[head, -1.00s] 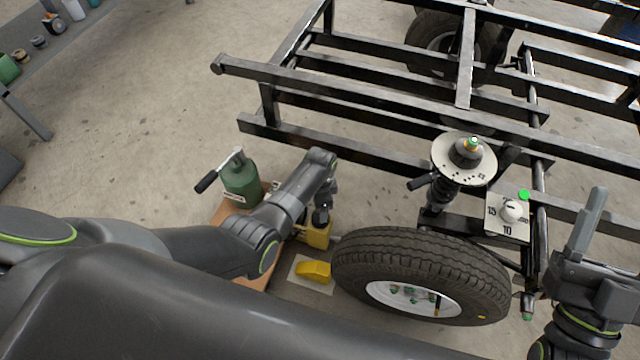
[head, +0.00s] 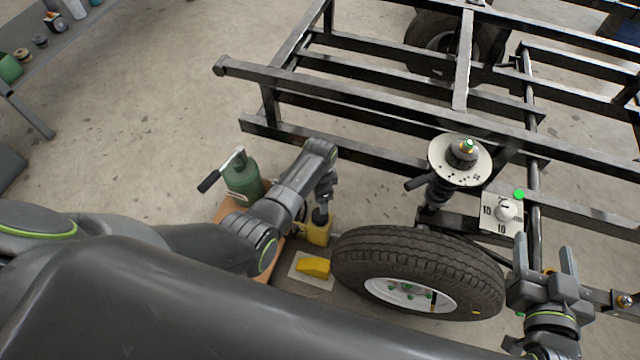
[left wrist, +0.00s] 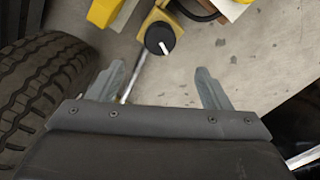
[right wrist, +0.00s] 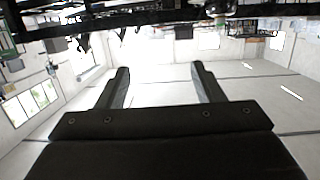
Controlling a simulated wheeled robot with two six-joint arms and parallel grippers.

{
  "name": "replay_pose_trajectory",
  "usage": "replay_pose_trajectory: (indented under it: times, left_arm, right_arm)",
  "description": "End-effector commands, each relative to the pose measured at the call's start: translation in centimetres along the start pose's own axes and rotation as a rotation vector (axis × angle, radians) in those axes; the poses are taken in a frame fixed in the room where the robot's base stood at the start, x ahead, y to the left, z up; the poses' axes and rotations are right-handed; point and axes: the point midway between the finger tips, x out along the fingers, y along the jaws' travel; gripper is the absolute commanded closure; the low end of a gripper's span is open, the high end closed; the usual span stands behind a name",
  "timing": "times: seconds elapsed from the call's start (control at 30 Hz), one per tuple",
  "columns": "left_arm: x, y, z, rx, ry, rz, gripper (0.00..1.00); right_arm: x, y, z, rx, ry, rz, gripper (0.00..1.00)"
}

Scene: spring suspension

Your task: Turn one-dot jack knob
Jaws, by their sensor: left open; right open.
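A round black knob (left wrist: 160,38) with a pale mark sits on a yellow body in the left wrist view, ahead of the gap between my left fingers. I cannot make out a dot on it. My left gripper (left wrist: 163,90) is open and empty, apart from the knob. In the head view its arm reaches down above a yellow jack-like part (head: 318,232) beside the tyre; the fingertips are hard to see there. My right gripper (head: 547,255) is open and empty, right of the tyre. The right wrist view shows only the room between its fingers.
A tyre (head: 375,248) stands right of the yellow part. A yellow wedge (head: 313,268) lies in front. A white dial plate (head: 490,220), a strut plate (head: 440,158) and black frame rails (head: 350,102) lie beyond.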

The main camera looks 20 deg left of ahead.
Motion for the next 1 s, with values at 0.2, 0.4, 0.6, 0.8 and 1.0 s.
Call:
replay_pose_trajectory:
  times: [0.2, 0.4, 0.6, 0.8, 1.0]
  left_arm:
    - [-1.1, 0.0, 0.0, 0.000, 0.000, 0.000, 0.28]
    - [-2.1, 0.0, 0.0, 0.000, 0.001, -0.001, 0.28]
    - [-3.1, 0.0, 0.0, 0.000, 0.000, 0.000, 0.28]
    - [-3.7, 0.0, 0.0, 0.000, 0.000, 0.000, 0.28]
    - [-3.9, 0.0, 0.0, 0.001, 0.000, 0.000, 0.28]
  right_arm:
    - [-1.0, -0.3, 3.8, 0.033, -0.214, -0.015, 0.39]
    - [-2.6, -0.7, 7.2, 0.060, -0.409, -0.034, 0.39]
    - [-4.8, -1.2, 10.2, 0.086, -0.596, -0.056, 0.39]
    - [-6.7, -1.7, 12.2, 0.102, -0.731, -0.075, 0.39]
    - [-7.6, -1.9, 13.0, 0.109, -0.788, -0.084, 0.39]
